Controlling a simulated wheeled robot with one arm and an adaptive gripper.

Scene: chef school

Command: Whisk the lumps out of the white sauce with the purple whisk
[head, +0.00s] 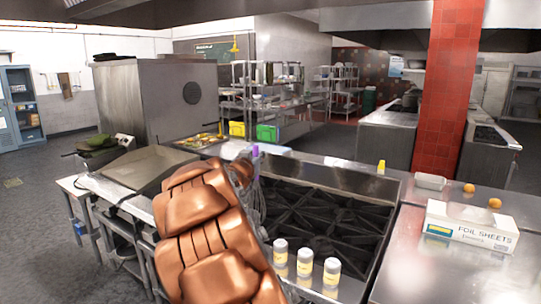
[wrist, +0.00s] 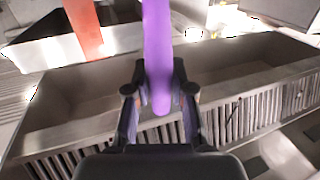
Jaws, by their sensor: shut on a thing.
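My gripper (wrist: 160,85) is shut on the purple whisk (wrist: 157,40). Its purple handle runs between the two fingers, up and out of the top of the wrist view. The wire end does not show there. In the head view, a small purple bit of the whisk (head: 255,151) shows above my gripper (head: 252,172), which is mostly hidden behind my copper-coloured arm near the left edge of the stove. I cannot make out the white sauce or a pan of it in either view.
The black stove top (head: 325,222) is bare of pots. Several pale-lidded jars (head: 305,263) stand along its front edge. A foil sheets box (head: 468,228) and two oranges (head: 469,188) are on the right counter. A tilted steel pan (head: 150,167) is at left.

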